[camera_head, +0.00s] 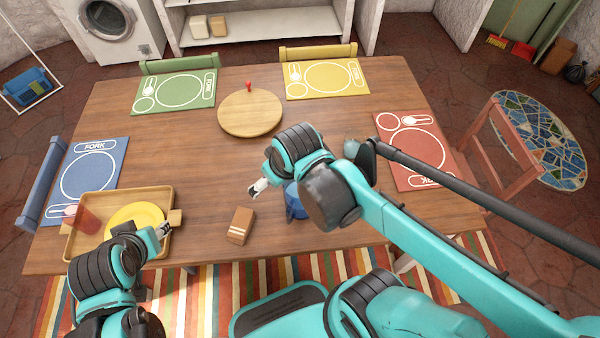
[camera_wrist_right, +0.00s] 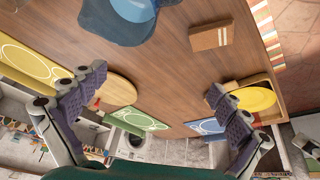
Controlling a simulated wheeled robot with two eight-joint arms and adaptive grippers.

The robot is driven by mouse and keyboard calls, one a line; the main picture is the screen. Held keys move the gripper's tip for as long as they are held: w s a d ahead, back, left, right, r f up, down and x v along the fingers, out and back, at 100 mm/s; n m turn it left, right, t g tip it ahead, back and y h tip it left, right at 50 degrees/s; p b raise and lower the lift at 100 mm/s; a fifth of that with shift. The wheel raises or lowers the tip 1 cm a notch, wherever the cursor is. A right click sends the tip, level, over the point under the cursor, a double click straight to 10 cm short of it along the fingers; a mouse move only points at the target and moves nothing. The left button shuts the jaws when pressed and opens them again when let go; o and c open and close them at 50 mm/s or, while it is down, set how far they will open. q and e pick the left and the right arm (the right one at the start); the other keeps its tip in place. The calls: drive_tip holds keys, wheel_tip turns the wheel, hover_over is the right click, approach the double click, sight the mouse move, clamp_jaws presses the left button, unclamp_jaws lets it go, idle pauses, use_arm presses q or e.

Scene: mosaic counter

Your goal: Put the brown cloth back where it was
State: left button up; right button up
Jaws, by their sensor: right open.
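The brown cloth (camera_head: 240,226), folded into a small block with pale stripes, lies on the wooden table near its front edge. It also shows in the right wrist view (camera_wrist_right: 211,36), at the top right. My right gripper (camera_head: 258,187) is above the table, beyond the cloth and to its right. In the right wrist view its fingers (camera_wrist_right: 155,95) are spread wide with nothing between them. My left gripper (camera_head: 163,230) is at the tray's right handle. Its fingers are mostly hidden, so its grip is unclear.
A wooden tray (camera_head: 72,246) holds a yellow plate (camera_head: 134,217) and a reddish cup (camera_head: 88,219). A blue vessel (camera_head: 295,205) is partly hidden by my right arm. A round board (camera_head: 250,113) and several place mats lie farther back. The table's middle left is clear.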

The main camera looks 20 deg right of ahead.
drive_tip(key=s+d+r+m+t, duration=0.1)
drive_tip(key=s+d+m+t, duration=0.1)
drive_tip(key=d, duration=0.3)
drive_tip(key=shift+s+d+r+m+t+h, duration=0.15)
drive_tip(key=shift+s+r+m+t+h, duration=0.2)
drive_tip(key=shift+m, duration=0.35)
